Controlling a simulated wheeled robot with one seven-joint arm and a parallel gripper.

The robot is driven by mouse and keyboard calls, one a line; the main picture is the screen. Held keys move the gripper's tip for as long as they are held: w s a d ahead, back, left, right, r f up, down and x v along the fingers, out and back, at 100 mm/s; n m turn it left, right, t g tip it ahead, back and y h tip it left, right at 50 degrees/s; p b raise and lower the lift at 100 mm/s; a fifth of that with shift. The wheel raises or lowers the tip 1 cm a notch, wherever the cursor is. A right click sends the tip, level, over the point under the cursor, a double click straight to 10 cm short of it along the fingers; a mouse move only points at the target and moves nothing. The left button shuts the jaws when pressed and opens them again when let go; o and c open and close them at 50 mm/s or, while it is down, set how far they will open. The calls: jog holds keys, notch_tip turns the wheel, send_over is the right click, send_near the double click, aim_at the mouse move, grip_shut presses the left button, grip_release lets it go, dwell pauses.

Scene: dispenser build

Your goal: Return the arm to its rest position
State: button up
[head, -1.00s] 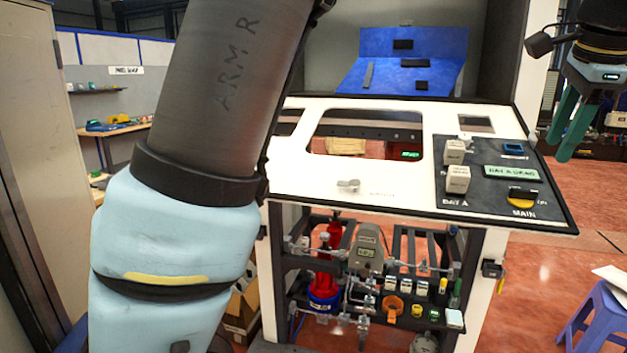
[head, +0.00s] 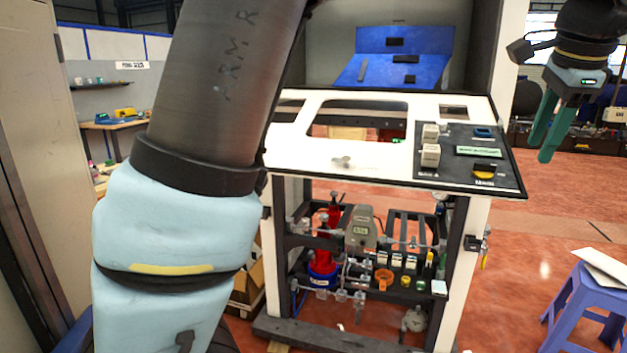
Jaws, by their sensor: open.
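My gripper (head: 540,142) shows at the upper right of the head view. Its two green fingers point down, are apart and hold nothing. It is in the air to the right of the dispenser cabinet (head: 458,265), clear of its panel. My arm's large grey and pale blue links fill the left middle of the view and hide part of the cabinet's left side.
The cabinet's white top panel (head: 375,158) carries a dark control area with switches. A blue inclined tray (head: 378,70) sits behind it. Below are a red cylinder (head: 331,235) and valves. A purple stool (head: 588,305) stands at the lower right. Floor between is clear.

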jog(key=w+a+f+n+g, duration=0.1)
jog(key=w+a+f+n, duration=0.3)
jog(key=a, duration=0.4)
jog(key=w+a+f+n+y, duration=0.1)
jog(key=w+a+f+n, duration=0.3)
jog(key=a, duration=0.5)
jog(key=w+a+f+n+g, duration=0.1)
jog(key=w+a+f+n, duration=0.1)
jog(key=w+a+f, duration=0.35)
jog(key=s+a+f+n, duration=0.2)
jog(key=a+f+n, duration=0.1)
jog(key=a, duration=0.4)
jog(key=s+a+f+n, duration=0.3)
jog(key=a+f+n, duration=0.1)
jog(key=a, duration=0.4)
jog(key=s+a+f+n, duration=0.3)
jog(key=a, duration=0.5)
jog(key=shift+a+f, duration=0.15)
jog(key=shift+a, duration=0.1)
jog(key=shift+w, duration=0.1)
